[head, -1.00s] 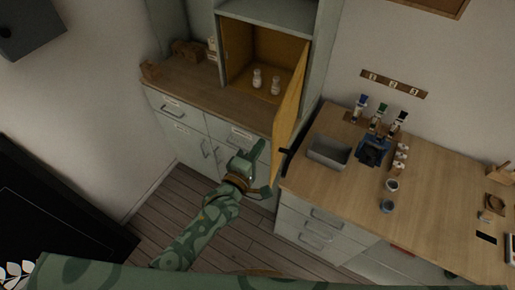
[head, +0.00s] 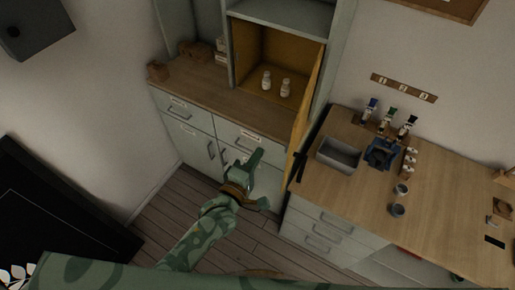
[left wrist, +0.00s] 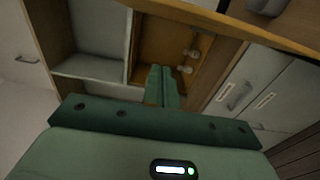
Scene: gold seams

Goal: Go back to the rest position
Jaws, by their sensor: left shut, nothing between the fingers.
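My left gripper (head: 257,156) is shut and empty. It hangs in front of the lower cabinet fronts, left of the open cabinet door (head: 304,105), with a visible gap to the door's lower end. In the left wrist view its two fingers (left wrist: 162,86) lie together, pointing toward the open cabinet (left wrist: 150,42). My right gripper is in neither view.
Two white jars (head: 266,80) (head: 286,88) stand inside the open cabinet. The counter on the right (head: 350,195) holds a grey bin (head: 338,155), a blue holder (head: 380,154) and small cups (head: 398,210). The wooden floor (head: 225,247) beneath is clear.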

